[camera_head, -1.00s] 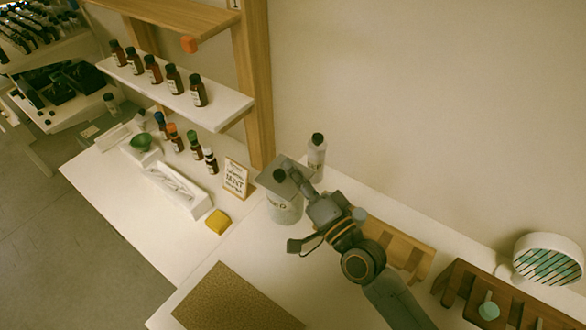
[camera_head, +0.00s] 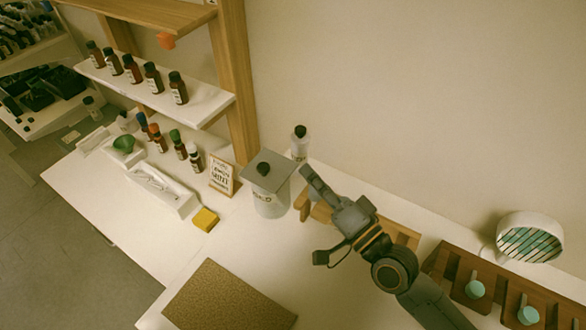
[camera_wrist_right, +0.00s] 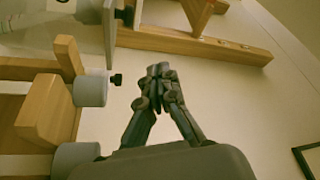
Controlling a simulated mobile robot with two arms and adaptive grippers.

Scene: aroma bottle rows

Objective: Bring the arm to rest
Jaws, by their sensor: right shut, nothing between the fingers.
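My right gripper (camera_head: 310,178) is shut and empty, held above the white table just right of a grey canister (camera_head: 270,205) with a square lid and black knob. It stands apart from the canister as far as I can see. In the right wrist view the gripper's dark fingers (camera_wrist_right: 158,75) meet with nothing between them. My right arm comes in from the lower right and passes over a light wooden rack (camera_head: 405,235), hiding part of it. My left gripper is not in view.
A white bottle (camera_head: 300,150) stands behind the canister. Brown bottles stand on the shelf (camera_head: 205,108). A dark wooden rack (camera_head: 440,262) and round white device (camera_head: 530,222) are at right.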

